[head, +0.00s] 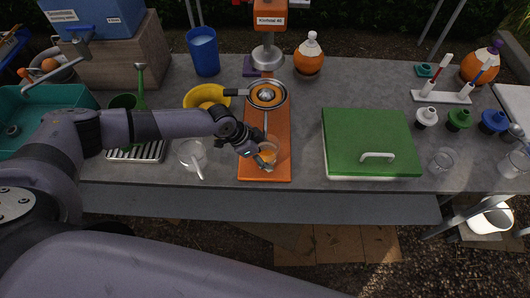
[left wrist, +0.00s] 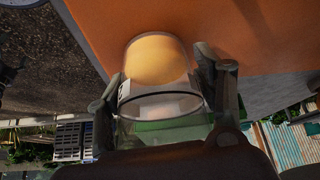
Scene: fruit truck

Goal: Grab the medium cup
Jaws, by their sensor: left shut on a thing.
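The medium cup (head: 268,154) is clear and holds something yellow-orange. It is at the front of the orange juicer base (head: 280,125); I cannot tell whether it touches the base. My left gripper (head: 258,152) is shut on this cup. In the left wrist view the cup (left wrist: 160,85) sits between the two fingers of my left gripper (left wrist: 162,98), with the orange surface behind it. My right gripper is not in view.
Another clear cup (head: 190,154) stands left of the base, with clear cups (head: 442,159) (head: 513,165) at the right. A green-lidded box (head: 350,130) stands right of the base. A yellow bowl (head: 195,96), strainer (head: 284,90) and blue cup (head: 203,52) stand behind.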

